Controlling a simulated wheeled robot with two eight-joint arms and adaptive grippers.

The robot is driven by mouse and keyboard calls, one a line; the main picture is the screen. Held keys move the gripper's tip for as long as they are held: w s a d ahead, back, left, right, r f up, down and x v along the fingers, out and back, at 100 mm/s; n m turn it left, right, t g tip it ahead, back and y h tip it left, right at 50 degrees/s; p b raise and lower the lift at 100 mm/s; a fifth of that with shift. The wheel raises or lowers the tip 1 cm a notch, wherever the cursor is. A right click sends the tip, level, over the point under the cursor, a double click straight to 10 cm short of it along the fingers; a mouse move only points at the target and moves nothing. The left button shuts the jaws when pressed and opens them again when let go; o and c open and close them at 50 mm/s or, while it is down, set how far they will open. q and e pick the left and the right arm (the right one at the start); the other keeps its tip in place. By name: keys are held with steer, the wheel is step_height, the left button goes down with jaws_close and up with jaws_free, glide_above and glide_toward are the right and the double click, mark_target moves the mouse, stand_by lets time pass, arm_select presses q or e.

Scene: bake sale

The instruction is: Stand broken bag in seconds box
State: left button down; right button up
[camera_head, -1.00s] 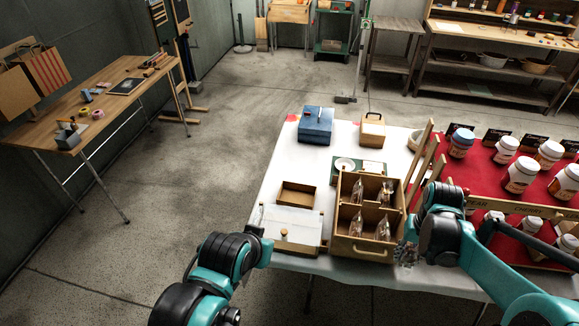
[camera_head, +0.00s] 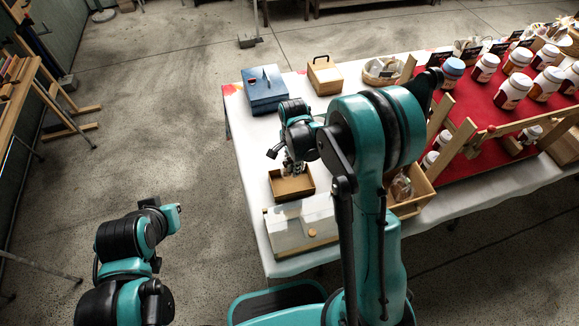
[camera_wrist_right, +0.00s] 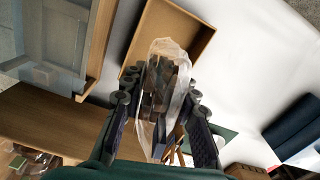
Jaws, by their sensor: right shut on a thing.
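My right gripper (camera_head: 295,166) is shut on a clear bag (camera_wrist_right: 178,58) with brown pieces inside. The bag shows between the fingers (camera_wrist_right: 160,98) in the right wrist view. It is held at the small open wooden box (camera_head: 284,192), which I take to be the seconds box; its wall also shows in the wrist view (camera_wrist_right: 199,42). I cannot tell whether the bag touches the box floor. The bag is mostly hidden in the head view. The left arm is at the lower left, its fingers not visible.
A white-topped lidded box (camera_head: 300,226) stands just in front of the small box. A divided wooden crate (camera_head: 411,203) with clear bags is at right, partly behind my arm. A blue box (camera_head: 265,97) and a wooden box (camera_head: 324,78) stand behind. White tablecloth (camera_head: 250,153) left of the small box is clear.

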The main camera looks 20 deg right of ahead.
steer(key=shift+w+f+m, duration=0.1)
steer(key=shift+f+m, duration=0.65)
steer(key=shift+m, duration=0.45)
steer(key=shift+w+a+f, duration=0.1)
steer(key=shift+a+f, duration=0.1)
steer(key=shift+f, duration=0.15)
steer(key=shift+f+b, duration=1.95)
steer(key=shift+f, duration=0.8)
steer(key=shift+f+b, duration=0.55)
steer(key=o, duration=0.9)
